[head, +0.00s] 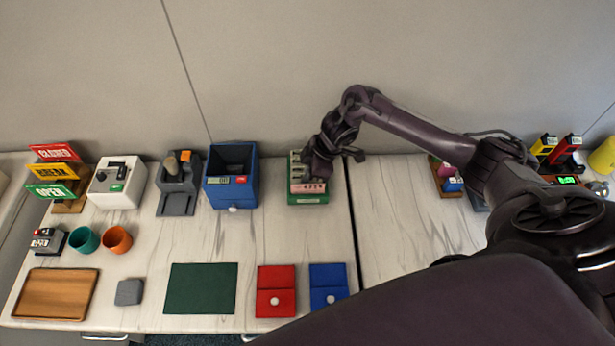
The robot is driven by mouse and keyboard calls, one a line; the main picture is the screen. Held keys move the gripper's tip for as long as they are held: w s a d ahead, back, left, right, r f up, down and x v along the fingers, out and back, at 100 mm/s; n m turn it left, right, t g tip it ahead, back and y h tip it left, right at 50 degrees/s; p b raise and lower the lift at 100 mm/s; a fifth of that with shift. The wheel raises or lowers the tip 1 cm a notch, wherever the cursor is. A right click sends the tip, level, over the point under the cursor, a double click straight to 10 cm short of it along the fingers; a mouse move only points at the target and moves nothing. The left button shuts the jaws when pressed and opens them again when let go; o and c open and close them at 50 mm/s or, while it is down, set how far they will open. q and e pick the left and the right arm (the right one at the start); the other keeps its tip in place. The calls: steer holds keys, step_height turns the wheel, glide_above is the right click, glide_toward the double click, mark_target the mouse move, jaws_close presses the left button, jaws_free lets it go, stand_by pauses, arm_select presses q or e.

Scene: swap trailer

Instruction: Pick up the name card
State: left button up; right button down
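A green rack (310,200) stands near the back of the table, in the middle of the head view. It has pale slots or cards along its left side and a pink strip (309,187) with small dark marks across its front. The strip looks like a card, but I cannot read it or tell whether it is the name card. My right gripper (317,168) reaches in from the right and is over the rack's upper part, hiding some of it. Its fingertips are too dark and small to show whether they are open or touching anything. My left gripper is out of view.
A blue box (231,192) stands left of the rack. Red (276,283) and blue (328,279) pieces with white knobs lie in front. A green mat (201,288) and wooden tray (56,293) lie further left.

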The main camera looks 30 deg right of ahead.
step_height(320, 180, up, 20)
steer(key=p, duration=0.1)
steer(key=shift+f, duration=0.1)
stand_by(0.5)
steer(key=shift+p, duration=0.45)
